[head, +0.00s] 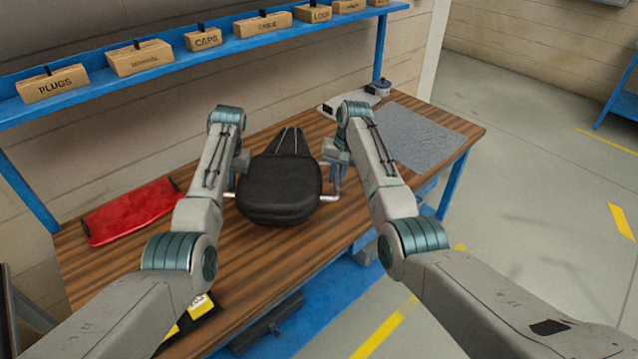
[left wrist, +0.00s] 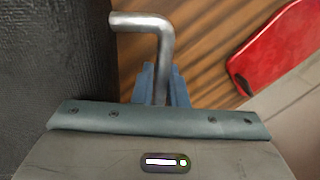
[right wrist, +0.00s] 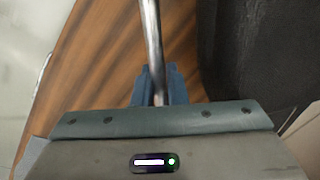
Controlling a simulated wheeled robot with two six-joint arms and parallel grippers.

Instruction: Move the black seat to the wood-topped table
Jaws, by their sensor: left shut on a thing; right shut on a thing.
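The black seat (head: 280,190) is over the wood-topped table (head: 130,265), between my two grippers. I cannot tell whether it touches the wood. A bent metal bar sticks out on each side of it. My left gripper (head: 236,184) is shut on the left bar (left wrist: 150,22), and the seat's dark side (left wrist: 55,50) shows beside it. My right gripper (head: 336,178) is shut on the right bar (right wrist: 152,40), with the seat's dark side (right wrist: 250,50) to the right in that wrist view.
A blue shelf (head: 200,56) with labelled boxes runs above the back. Yellow-labelled black items (head: 197,308) are near the front edge.

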